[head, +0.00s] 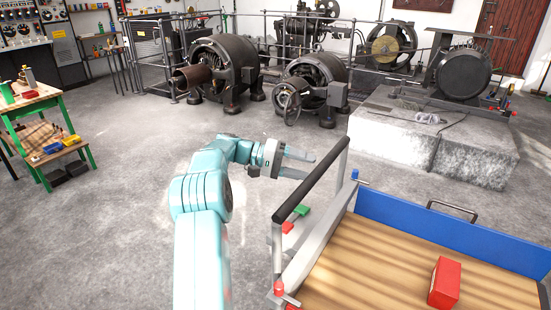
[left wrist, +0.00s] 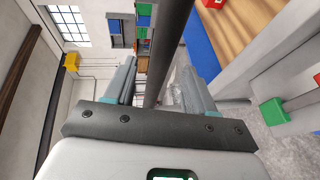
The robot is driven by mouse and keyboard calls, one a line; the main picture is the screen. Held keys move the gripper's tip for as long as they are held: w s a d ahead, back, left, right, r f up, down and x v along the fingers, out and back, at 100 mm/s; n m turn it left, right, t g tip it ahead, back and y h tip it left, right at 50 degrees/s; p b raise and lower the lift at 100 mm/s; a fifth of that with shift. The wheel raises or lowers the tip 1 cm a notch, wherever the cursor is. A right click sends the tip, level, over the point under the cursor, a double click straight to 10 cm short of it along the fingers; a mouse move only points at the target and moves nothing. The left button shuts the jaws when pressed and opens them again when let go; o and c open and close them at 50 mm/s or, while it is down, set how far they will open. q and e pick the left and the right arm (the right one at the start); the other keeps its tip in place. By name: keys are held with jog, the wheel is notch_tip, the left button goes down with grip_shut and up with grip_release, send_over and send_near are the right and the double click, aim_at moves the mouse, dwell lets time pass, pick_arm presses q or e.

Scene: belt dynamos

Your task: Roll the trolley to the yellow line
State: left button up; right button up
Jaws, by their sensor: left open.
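The trolley (head: 385,268) stands at the lower right of the head view, with a wooden deck and a blue side board (head: 440,228). Its dark handle bar (head: 306,190) slants along its left end. My left gripper (head: 311,165) is open, its fingers pointing right at the handle bar. In the left wrist view the bar (left wrist: 168,45) runs lengthwise between the two open fingers; whether it touches either one I cannot tell. A red pedal (head: 287,227) and a green pedal (head: 302,209) show beside the trolley. No yellow line is visible. My right gripper is not in view.
A red box (head: 444,283) sits on the trolley deck. Belt dynamos (head: 222,68) stand at the back, and a concrete plinth (head: 430,140) carries a machine beyond the trolley. A green-legged workbench (head: 35,105) is at the left. The grey floor (head: 110,220) between is clear.

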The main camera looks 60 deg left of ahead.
pick_arm(q)
jog(key=p+v, duration=0.1)
jog(key=v, duration=0.8)
jog(key=shift+s+a, duration=0.25)
jog(key=shift+s, duration=0.05)
jog(key=shift+r, duration=0.15)
